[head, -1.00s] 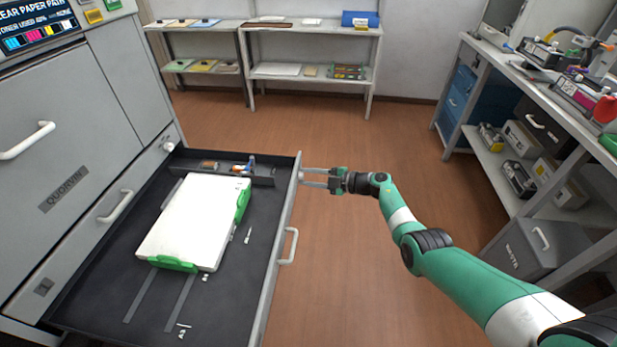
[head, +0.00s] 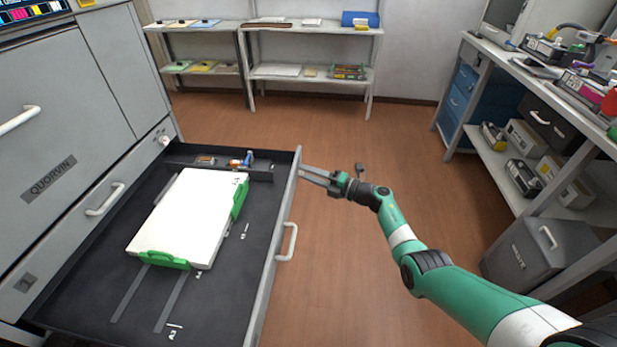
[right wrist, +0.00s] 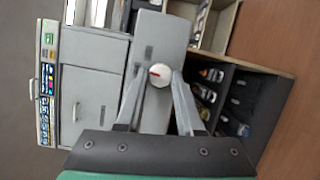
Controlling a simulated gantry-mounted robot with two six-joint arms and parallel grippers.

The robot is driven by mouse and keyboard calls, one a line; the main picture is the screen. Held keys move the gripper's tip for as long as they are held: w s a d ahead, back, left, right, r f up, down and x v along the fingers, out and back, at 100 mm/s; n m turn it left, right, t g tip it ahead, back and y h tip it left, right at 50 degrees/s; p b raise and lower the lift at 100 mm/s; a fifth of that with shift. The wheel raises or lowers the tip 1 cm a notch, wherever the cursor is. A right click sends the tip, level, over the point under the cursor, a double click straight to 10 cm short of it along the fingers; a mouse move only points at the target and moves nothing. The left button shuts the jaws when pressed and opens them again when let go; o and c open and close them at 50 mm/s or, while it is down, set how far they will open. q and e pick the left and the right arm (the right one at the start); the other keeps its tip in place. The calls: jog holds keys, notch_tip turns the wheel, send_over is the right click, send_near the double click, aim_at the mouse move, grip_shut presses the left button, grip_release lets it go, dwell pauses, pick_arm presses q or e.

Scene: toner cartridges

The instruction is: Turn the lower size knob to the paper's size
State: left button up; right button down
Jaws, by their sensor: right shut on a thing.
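The paper (head: 190,215) is a white stack lying in the open dark drawer between a green side guide (head: 240,199) and a green end guide (head: 164,260). In the head view my right gripper (head: 303,172) reaches the outer face of the drawer front near its far end. In the right wrist view the white round lower size knob (right wrist: 158,75) with a red mark sits between its fingertips, and the gripper is shut on it. The head view hides this knob behind the drawer front. My left gripper is not in view.
The open drawer (head: 85,300) juts out from the grey printer (head: 70,110). A white handle (head: 289,242) stands out from the drawer front. Another small knob (head: 164,140) is on the printer body. Shelves stand at the back and right. The floor between is clear.

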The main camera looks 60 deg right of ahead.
jog(key=shift+n+t, duration=0.3)
jog(key=shift+n, duration=0.3)
jog(key=c, duration=0.8)
grip_release()
jog(key=s+p, duration=0.1)
jog(key=s, duration=0.3)
jog(key=s+p, duration=0.2)
jog(key=s, duration=0.1)
jog(key=s+p, duration=0.2)
jog(key=s, duration=0.2)
jog(key=shift+s+f, duration=0.3)
